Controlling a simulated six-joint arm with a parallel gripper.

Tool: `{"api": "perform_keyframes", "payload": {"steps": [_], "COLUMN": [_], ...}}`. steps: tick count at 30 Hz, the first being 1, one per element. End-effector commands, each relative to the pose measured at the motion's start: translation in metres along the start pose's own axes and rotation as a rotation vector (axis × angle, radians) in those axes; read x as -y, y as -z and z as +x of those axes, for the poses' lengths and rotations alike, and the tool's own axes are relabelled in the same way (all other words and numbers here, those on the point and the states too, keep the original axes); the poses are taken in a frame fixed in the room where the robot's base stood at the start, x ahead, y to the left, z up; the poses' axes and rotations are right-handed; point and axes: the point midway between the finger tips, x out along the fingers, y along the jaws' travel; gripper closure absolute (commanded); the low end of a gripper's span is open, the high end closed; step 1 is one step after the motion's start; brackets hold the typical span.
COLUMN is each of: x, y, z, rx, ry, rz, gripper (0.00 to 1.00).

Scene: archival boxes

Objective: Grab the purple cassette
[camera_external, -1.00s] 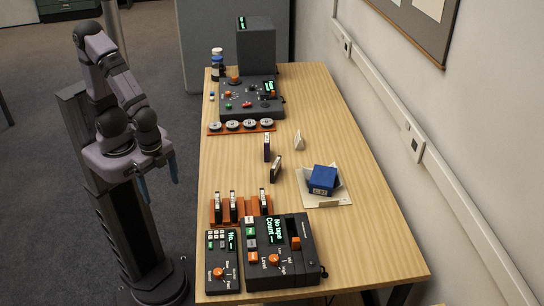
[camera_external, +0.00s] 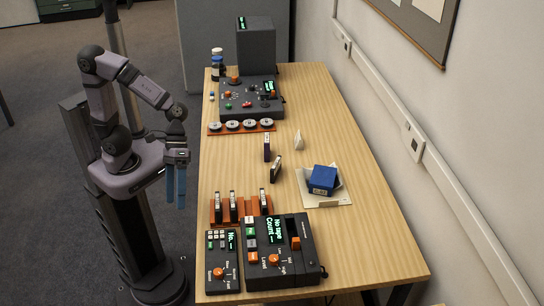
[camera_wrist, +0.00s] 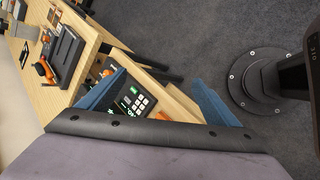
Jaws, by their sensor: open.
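A cassette that looks dark purple (camera_external: 267,147) stands upright on the table, just in front of the row of reels. A black cassette with a pale edge (camera_external: 276,168) stands tilted close in front of it. My gripper (camera_external: 175,204) has blue fingers that point down, off the table's left edge and to the left of both cassettes. Its fingers are apart and empty, as the wrist view (camera_wrist: 160,77) also shows. I cannot make out the purple cassette in the wrist view.
An orange rack (camera_external: 243,208) with several cassettes stands behind a keypad box (camera_external: 222,262) and a tape machine (camera_external: 280,255). A blue box (camera_external: 323,180) lies on white card (camera_external: 327,200). Several reels (camera_external: 250,124) sit behind the purple cassette. The table's right side (camera_external: 345,140) is mostly clear.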

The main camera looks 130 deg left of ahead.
Motion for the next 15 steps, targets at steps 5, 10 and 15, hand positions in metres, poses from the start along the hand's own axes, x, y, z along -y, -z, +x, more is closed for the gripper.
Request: {"api": "perform_keyframes", "payload": {"steps": [5,10,15], "x": [-0.027,-0.03,0.006], "y": [0.083,0.177,0.262], "z": [-0.009,-0.059,-0.132], "rx": [-0.035,-0.061,-0.08], "ry": [-0.368,-0.764,-1.169], "rz": [-0.479,-0.881,-1.188], "gripper": [0.16,0.16,0.16]}}
